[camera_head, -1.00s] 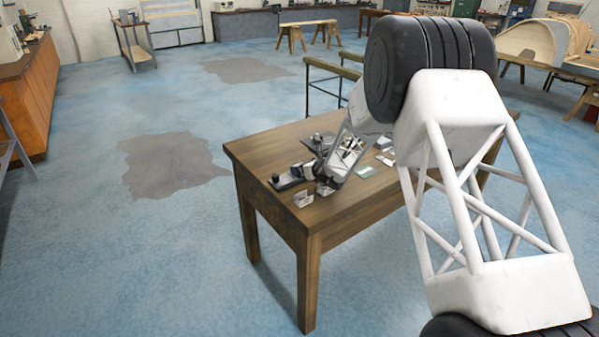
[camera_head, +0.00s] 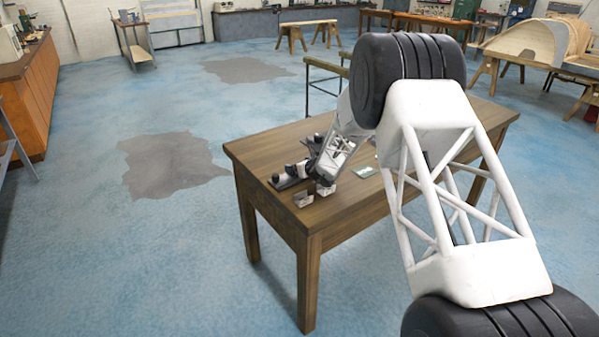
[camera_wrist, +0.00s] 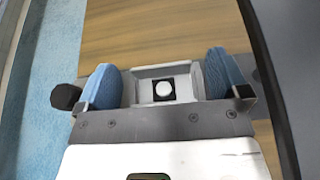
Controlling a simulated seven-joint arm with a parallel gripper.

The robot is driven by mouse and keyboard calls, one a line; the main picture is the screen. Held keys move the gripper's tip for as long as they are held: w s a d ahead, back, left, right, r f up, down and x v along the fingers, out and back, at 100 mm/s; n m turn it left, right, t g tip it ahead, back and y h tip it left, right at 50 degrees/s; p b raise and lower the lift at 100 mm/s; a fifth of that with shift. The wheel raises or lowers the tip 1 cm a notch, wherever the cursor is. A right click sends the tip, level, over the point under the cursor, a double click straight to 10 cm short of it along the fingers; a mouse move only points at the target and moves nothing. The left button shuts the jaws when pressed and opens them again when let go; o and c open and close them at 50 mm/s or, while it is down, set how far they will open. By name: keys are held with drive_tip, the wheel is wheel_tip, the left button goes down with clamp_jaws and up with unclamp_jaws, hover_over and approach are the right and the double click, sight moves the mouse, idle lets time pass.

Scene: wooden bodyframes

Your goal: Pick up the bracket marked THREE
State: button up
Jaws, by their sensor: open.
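In the wrist view, a light grey bracket (camera_wrist: 163,73) with a black square and white disc lies between the blue finger pads of my gripper (camera_wrist: 163,84). My gripper is open, with one pad at each side of the bracket. I cannot tell whether the pads touch it, and I can read no mark THREE. In the head view, my gripper (camera_head: 320,176) is low over the table's left part. A small light bracket (camera_head: 303,199) lies near the front left edge, and another light piece (camera_head: 326,189) is just below my gripper.
A pale green card (camera_head: 365,172) lies to the right. My arm hides much of the table's right part. The blue floor left of the table is clear.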

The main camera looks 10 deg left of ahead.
drive_tip(key=c, duration=1.1)
drive_tip(key=shift+r, duration=0.15)
drive_tip(key=shift+r, duration=0.45)
drive_tip(key=s+d, duration=0.8)
drive_tip(key=shift+s+d, duration=0.4)
wheel_tip(320, 180, up, 14)
drive_tip(key=shift+s+d, duration=0.2)
drive_tip(key=shift+f, duration=0.1)
